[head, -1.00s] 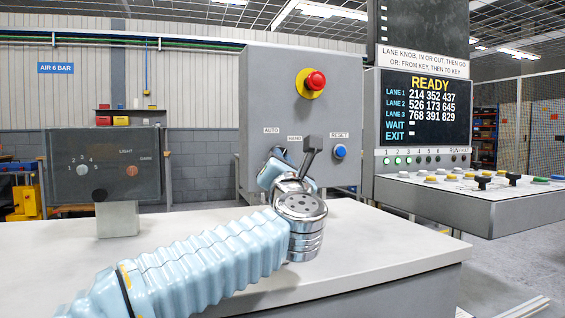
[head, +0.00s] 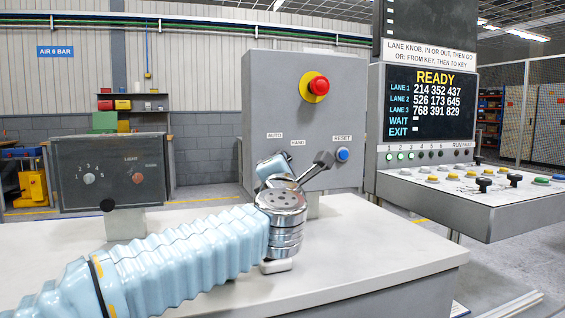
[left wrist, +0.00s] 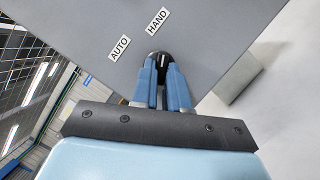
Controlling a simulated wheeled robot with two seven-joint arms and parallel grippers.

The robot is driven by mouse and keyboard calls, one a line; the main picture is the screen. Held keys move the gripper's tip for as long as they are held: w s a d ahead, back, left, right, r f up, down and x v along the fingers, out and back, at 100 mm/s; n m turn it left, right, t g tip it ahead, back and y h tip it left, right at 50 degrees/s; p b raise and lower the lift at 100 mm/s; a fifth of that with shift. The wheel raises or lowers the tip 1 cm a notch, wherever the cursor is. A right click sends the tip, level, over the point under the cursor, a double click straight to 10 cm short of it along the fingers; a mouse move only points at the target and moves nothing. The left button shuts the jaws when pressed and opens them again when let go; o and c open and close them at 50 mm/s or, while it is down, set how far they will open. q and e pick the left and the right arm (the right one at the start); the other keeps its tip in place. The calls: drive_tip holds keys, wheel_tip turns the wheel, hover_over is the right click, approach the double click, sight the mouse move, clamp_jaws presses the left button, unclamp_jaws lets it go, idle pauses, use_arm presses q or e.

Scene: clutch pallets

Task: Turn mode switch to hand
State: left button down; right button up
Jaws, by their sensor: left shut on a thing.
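The mode switch is a round black knob (left wrist: 161,57) with a white pointer line, on the grey panel below the AUTO (left wrist: 119,48) and HAND (left wrist: 157,21) labels. In the left wrist view its pointer runs roughly up the picture, toward the HAND side. My left gripper (left wrist: 166,75) has its two blue fingers shut on the knob, one on each side. In the head view my left gripper (head: 272,168) is at the panel front (head: 270,100), below the labels, and my wrist hides the knob. My right gripper is not in view.
A red emergency button (head: 318,86) on a yellow ring sits higher on the panel. A blue RESET button (head: 342,154) is right of my gripper. A small dark control box (head: 110,172) stands left on the white bench (head: 350,240). A console (head: 480,200) with several knobs stands at right.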

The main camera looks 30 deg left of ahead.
use_arm(q)
drive_tip(key=c, duration=1.1)
unclamp_jaws()
drive_tip(key=shift+c, duration=0.2)
drive_tip(key=b+v, duration=0.2)
drive_tip(key=v, duration=1.2)
drive_tip(key=shift+w, duration=0.1)
